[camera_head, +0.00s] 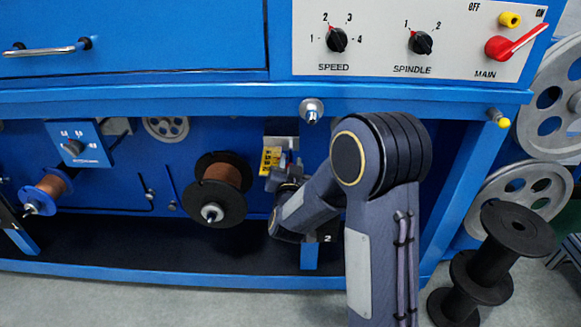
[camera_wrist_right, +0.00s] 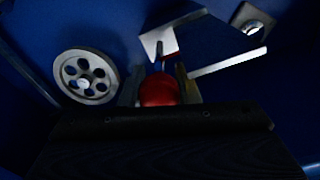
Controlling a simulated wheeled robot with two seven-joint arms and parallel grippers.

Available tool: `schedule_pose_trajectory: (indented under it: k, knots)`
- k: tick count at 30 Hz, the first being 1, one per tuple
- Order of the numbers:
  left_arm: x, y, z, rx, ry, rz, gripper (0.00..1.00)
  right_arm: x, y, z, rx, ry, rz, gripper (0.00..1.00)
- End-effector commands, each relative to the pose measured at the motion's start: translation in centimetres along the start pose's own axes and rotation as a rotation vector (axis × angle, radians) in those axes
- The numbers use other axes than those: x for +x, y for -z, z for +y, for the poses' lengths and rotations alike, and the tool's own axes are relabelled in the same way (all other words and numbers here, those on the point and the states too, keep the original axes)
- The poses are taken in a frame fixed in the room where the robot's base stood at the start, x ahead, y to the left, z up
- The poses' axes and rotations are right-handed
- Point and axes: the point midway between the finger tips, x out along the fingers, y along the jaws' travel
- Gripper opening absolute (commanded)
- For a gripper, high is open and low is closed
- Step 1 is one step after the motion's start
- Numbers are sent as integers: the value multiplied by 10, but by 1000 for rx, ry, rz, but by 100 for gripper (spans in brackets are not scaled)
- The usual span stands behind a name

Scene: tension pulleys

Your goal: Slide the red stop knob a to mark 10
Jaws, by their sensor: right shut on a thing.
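The red stop knob a (camera_wrist_right: 159,91) shows in the right wrist view as a round red knob. My right gripper (camera_wrist_right: 160,84) is shut on it, with one finger on each side. In the head view my right arm reaches under the blue machine's front beam. Its wrist hides the knob there. A yellow scale plate (camera_head: 270,160) with dark marks stands just beside the wrist; its numbers are too small to read.
A copper-wound spool (camera_head: 222,187) sits left of my right wrist. A grey pulley wheel (camera_wrist_right: 86,76) is left of the knob, and pale metal brackets (camera_wrist_right: 160,41) lie beyond it. The control panel (camera_head: 381,67) is above. Black spools (camera_head: 480,277) stand on the floor at right.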

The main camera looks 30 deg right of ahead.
Motion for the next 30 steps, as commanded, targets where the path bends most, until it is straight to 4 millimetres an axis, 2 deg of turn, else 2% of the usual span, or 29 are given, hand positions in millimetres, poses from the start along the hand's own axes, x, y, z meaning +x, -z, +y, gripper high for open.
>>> schedule_pose_trajectory:
  k: [1, 2, 6, 17, 27, 30]
  knots:
    - [0, 0, 0, 0, 0, 0, 36, 0, 0, 0, -1, 0, -1, 0]
    - [0, 0, 0, 0, 0, 0, 36, 0, 0, 0, -1, 0, -1, 33]
    - [0, 0, 0, 0, 0, 0, 36, 0, 0, 0, -1, 0, -1, 51]
    - [-2, 1, 1, 0, 0, 0, 36, -6, 0, -1, 0, 1, -2, 51]
    - [-12, 6, 6, 0, 0, 0, 36, -61, 0, -2, -2, 3, -3, 51]
    - [-13, 7, 6, 0, 0, 0, 36, -72, 0, -1, -1, 1, -3, 51]
